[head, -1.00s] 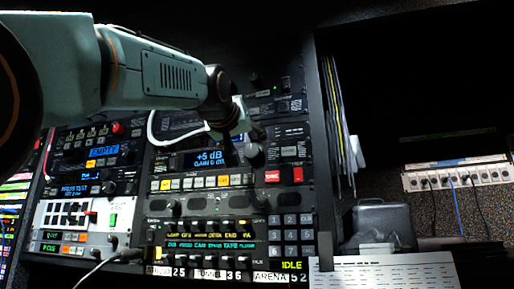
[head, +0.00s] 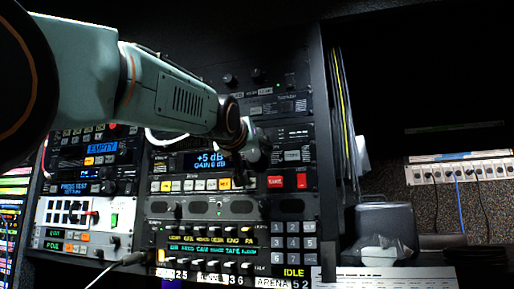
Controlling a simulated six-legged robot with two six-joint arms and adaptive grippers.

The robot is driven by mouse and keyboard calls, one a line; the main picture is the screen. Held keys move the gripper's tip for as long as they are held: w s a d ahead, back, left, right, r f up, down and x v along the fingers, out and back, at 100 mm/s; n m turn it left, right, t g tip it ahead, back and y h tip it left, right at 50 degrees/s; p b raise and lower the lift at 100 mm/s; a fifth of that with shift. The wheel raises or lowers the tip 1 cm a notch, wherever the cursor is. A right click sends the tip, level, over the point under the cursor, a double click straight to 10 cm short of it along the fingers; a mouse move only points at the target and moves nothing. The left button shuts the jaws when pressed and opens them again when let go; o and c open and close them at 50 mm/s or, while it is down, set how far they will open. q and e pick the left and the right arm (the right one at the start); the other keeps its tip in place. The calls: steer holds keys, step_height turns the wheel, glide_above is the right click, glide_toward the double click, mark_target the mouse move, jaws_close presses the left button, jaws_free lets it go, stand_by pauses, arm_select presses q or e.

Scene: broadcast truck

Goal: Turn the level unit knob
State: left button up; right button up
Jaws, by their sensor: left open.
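The level unit (head: 172,164) is a dark rack panel in the middle of the head view. Its blue display (head: 208,160) reads "+5 dB" and "GAIN 0 dB". A row of small square buttons, white, yellow and orange, runs below the display. My left gripper (head: 246,163) is open just right of the display, in front of the knob's area. The grey knob is largely covered by the gripper; I cannot tell whether the fingers touch it. My right gripper is not in view.
Two red buttons (head: 301,180) sit right of the gripper. Below are a panel with lit labels and a keypad (head: 292,243). A grey box (head: 385,228) stands on the desk at right. More rack units (head: 88,150) fill the left side.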

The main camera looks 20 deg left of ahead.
arm_select(q)
steer(key=shift+w+d+f, duration=0.15)
steer(key=shift+w, duration=0.1)
steer(key=shift+s+a, duration=0.2)
steer(key=c, duration=0.4)
steer(key=shift+d, duration=0.1)
steer(key=c, duration=0.8)
steer(key=shift+n, duration=2.8)
